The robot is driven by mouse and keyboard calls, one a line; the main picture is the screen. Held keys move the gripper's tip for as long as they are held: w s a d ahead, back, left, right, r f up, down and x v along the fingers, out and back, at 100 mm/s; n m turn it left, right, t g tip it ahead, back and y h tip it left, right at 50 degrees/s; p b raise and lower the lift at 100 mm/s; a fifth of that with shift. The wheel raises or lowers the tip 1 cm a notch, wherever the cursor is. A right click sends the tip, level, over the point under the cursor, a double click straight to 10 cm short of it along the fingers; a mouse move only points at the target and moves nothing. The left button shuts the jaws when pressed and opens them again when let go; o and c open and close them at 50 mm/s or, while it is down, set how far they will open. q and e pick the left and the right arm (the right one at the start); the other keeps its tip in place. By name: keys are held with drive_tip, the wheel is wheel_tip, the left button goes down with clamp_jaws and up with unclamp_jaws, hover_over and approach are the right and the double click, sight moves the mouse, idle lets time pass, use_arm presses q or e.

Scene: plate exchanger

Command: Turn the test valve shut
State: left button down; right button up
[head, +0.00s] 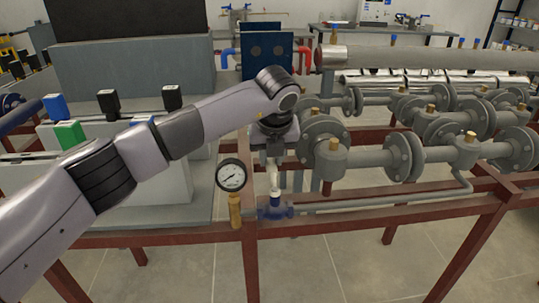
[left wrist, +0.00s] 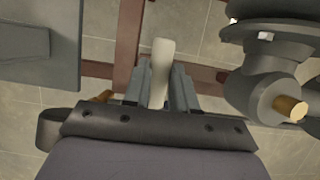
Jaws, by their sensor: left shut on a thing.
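The test valve (head: 275,209) has a blue body on a thin pipe at the front of the red frame. A pale lever handle (head: 273,180) stands up above the body. My left gripper (head: 274,166) reaches down over the valve from above and is shut on the handle. In the left wrist view the pale handle (left wrist: 160,72) sits between the two grey fingers (left wrist: 160,95). The valve body is hidden in that view. My right gripper is in neither view.
A pressure gauge (head: 231,175) on a brass fitting stands just left of the valve. Grey flanged pipes and valves (head: 323,140) crowd the right side. A red frame rail (head: 380,214) runs along the front. The floor in front is open.

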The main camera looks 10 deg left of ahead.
sight(272, 169)
use_arm(q)
drive_tip(key=c, duration=0.9)
unclamp_jaws()
drive_tip(key=shift+a, duration=0.15)
drive_tip(key=shift+v, duration=3.6)
